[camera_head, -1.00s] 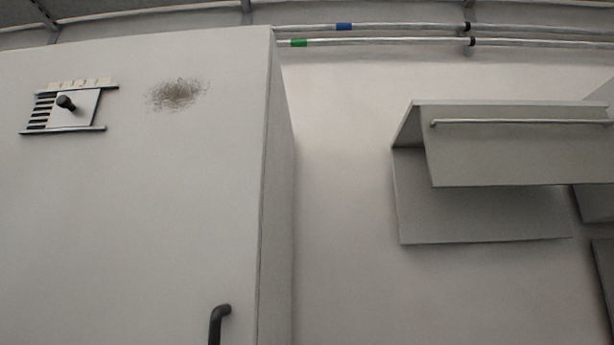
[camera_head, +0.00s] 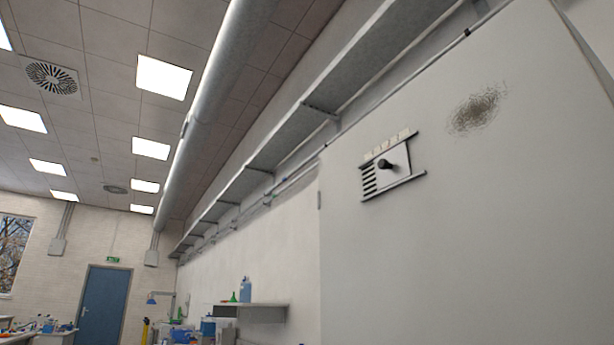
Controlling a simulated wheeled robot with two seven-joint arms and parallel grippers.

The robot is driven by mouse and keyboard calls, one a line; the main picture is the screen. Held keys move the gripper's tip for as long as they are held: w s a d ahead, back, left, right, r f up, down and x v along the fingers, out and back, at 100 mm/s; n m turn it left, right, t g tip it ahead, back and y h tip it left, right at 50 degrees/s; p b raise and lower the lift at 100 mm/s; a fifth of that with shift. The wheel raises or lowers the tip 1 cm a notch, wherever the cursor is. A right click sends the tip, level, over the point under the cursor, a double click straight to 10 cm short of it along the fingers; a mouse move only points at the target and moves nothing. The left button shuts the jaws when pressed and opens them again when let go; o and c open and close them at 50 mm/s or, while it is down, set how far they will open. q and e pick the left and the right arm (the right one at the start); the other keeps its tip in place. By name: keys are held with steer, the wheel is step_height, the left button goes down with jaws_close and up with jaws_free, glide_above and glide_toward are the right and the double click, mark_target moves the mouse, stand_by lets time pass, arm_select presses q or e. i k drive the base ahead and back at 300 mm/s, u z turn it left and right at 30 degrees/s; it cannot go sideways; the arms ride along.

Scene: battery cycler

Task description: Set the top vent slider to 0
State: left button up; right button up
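The top vent slider (camera_head: 397,163) is a light plate with a dark round knob (camera_head: 385,164). It sits between two rails on the upper front of the white cabinet (camera_head: 440,260). Dark vent slots (camera_head: 369,181) are uncovered to the left of the plate, and the plate covers the part to their right. A pale scale strip (camera_head: 390,143) runs above it, with marks too small to read. Neither of my grippers is in view.
A dark smudge (camera_head: 474,110) marks the cabinet front right of the vent. A long shelf (camera_head: 290,135) and a large pipe (camera_head: 216,85) run overhead. A wall shelf with bottles (camera_head: 262,308) and a blue door (camera_head: 103,305) are at the lower left. The space before the cabinet looks clear.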

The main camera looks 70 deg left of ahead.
mark_target(393, 167)
steer(key=u, duration=1.95)
steer(key=k, duration=1.1)
steer(key=z, duration=1)
steer(key=i, duration=1.4)
steer(key=u, duration=0.85)
